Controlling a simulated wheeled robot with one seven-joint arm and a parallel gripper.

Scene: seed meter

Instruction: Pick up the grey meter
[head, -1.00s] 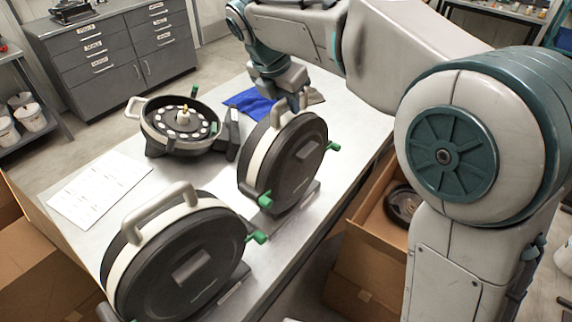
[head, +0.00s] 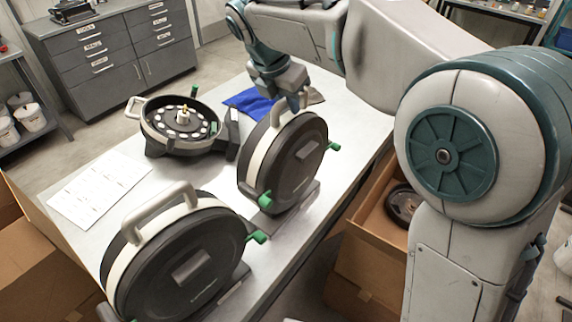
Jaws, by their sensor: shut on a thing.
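The grey meter (head: 290,172) is a round, upright drum with a dark grey face, a cream rim band and green knobs. It stands on the table in a dark cradle. My gripper (head: 291,105) is above its top edge, shut on the cream handle (head: 277,117). The fingertips are partly hidden behind the handle and rim. A second, similar upright meter (head: 185,262) stands at the front left, apart from my gripper.
An open round unit (head: 182,122) with white discs sits tilted at the back left. A printed sheet (head: 98,190) and a blue cloth (head: 250,103) lie on the table (head: 292,232). A cardboard box (head: 362,250) stands beside the right table edge.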

